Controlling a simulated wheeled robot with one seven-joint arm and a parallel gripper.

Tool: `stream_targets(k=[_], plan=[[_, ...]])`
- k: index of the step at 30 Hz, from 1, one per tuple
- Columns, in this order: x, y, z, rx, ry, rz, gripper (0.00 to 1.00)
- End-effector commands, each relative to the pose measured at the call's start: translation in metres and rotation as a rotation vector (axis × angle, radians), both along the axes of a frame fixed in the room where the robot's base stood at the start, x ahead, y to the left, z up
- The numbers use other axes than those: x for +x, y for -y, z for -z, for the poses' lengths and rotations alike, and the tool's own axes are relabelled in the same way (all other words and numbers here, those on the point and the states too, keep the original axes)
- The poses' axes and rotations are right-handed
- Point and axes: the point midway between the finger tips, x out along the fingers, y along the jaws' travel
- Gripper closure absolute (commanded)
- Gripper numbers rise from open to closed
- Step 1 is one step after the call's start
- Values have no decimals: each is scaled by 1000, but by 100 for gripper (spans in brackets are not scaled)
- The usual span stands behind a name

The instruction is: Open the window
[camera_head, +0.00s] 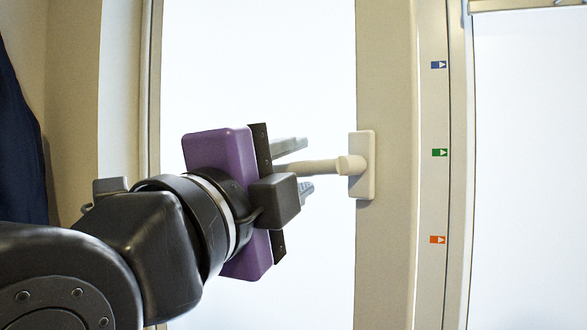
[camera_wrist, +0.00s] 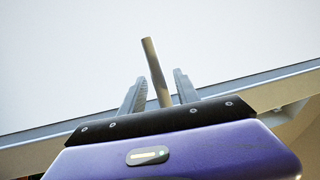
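The window (camera_head: 270,65) has a bright white pane and a cream frame (camera_head: 385,265). Its cream handle (camera_head: 318,166) is on the right side of the frame and points left, about horizontal, from its base plate (camera_head: 364,185). My purple and black gripper (camera_head: 300,168) is at the handle's free end, with one finger above it and one below. In the wrist view the handle (camera_wrist: 155,70) stands between the two grey fingers (camera_wrist: 158,90), with a gap visible on both sides. The gripper is open. The handle's tip is partly hidden behind the gripper in the head view.
To the right, a post carries blue (camera_head: 438,65), green (camera_head: 439,153) and orange (camera_head: 438,240) markers. Another bright pane (camera_head: 530,170) lies beyond it. A dark cloth-like shape (camera_head: 20,150) hangs at the far left by the wall.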

Motion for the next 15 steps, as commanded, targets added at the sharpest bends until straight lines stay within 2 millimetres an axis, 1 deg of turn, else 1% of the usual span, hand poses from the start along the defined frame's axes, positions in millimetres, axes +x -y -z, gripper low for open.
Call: stream_targets(k=[5,8,11,15], plan=[[-1,-1,-1,-2,1,-2,62],[-6,-4,0,-3,2,-4,62],[-17,-10,2,-3,2,-5,62],[-38,-20,7,-3,2,-5,62]])
